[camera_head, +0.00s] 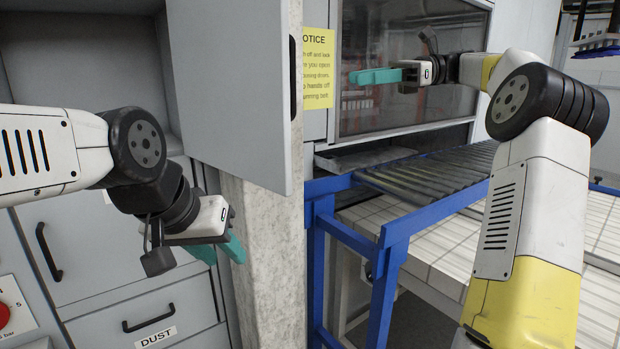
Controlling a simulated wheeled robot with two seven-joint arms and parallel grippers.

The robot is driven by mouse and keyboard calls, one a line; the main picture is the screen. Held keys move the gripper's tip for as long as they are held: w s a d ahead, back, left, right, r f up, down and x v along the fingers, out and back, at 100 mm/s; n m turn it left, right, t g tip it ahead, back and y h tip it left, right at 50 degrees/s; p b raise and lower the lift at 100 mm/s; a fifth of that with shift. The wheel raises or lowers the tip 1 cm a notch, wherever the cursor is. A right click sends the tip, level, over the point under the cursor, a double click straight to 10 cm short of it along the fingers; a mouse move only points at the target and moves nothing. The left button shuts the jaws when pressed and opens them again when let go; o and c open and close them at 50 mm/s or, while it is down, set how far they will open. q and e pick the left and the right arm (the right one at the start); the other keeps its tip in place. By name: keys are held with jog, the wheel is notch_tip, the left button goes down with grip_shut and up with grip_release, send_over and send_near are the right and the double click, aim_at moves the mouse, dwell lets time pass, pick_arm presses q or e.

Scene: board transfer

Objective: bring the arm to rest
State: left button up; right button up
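My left gripper (222,254) hangs at the left of the head view, in front of the grey cabinet and beside the pale stone-like post. Its two teal fingers point down and stand apart with nothing seen between them. My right gripper (352,77) is at the upper middle, in front of the machine's dark window, with its teal fingers pointing left. The fingers overlap from this side, so their gap is hidden. No object shows in it. No board is in view.
A grey cabinet door (240,90) stands open near my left arm. A blue-framed roller conveyor (430,175) runs below my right gripper from the machine window (410,50). A yellow notice (318,68) hangs beside it. A drawer labelled DUST (150,310) and a red button (4,315) are at lower left.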

jog(key=s+a+f+n+t+h, duration=0.4)
jog(key=s+a+f+h, duration=0.3)
jog(key=s+a+f, duration=0.15)
jog(key=s+d+f+n+t+h, duration=0.2)
jog(key=s+d+f+n, duration=0.3)
jog(key=s+f, duration=0.3)
jog(key=s+d+f+n+t+h, duration=0.3)
jog(key=s+d+f+n+h, duration=0.2)
jog(key=s+f+n, duration=0.2)
notch_tip(320, 180, down, 2)
jog(key=shift+s+d+f, duration=0.25)
jog(key=shift+s+d, duration=0.15)
jog(key=shift+s, duration=0.75)
